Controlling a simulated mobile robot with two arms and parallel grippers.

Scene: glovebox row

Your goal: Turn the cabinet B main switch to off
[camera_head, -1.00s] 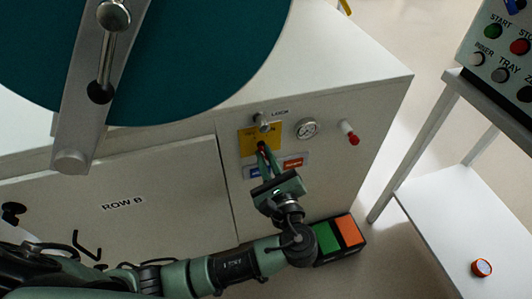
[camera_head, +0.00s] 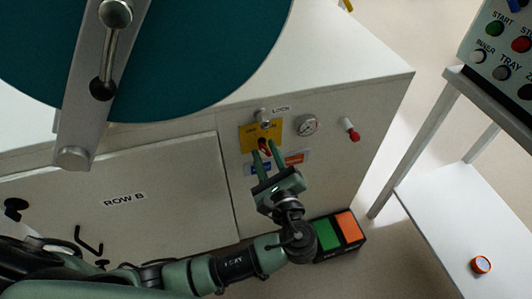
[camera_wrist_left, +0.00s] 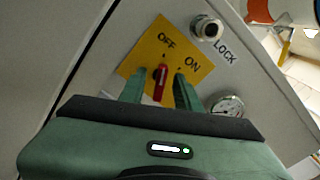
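The main switch is a red handle (camera_head: 264,146) on a yellow plate (camera_head: 246,135) marked OFF and ON, on the front of the ROW B cabinet (camera_head: 180,155). In the left wrist view the red handle (camera_wrist_left: 160,84) shows between my fingers, and its upper end appears to point to the OFF side of the plate (camera_wrist_left: 146,55). My left gripper (camera_head: 263,160) is open just below and in front of the switch, fingers apart on either side with gaps. It also shows in the left wrist view (camera_wrist_left: 160,92). My right gripper is not in view.
A lock knob (camera_head: 262,115) and a gauge (camera_head: 307,124) sit close to the switch plate, with a red-tipped fitting (camera_head: 350,130) farther right. A green and orange box (camera_head: 348,228) stands low by my wrist. A white side table (camera_head: 450,215) is at the right.

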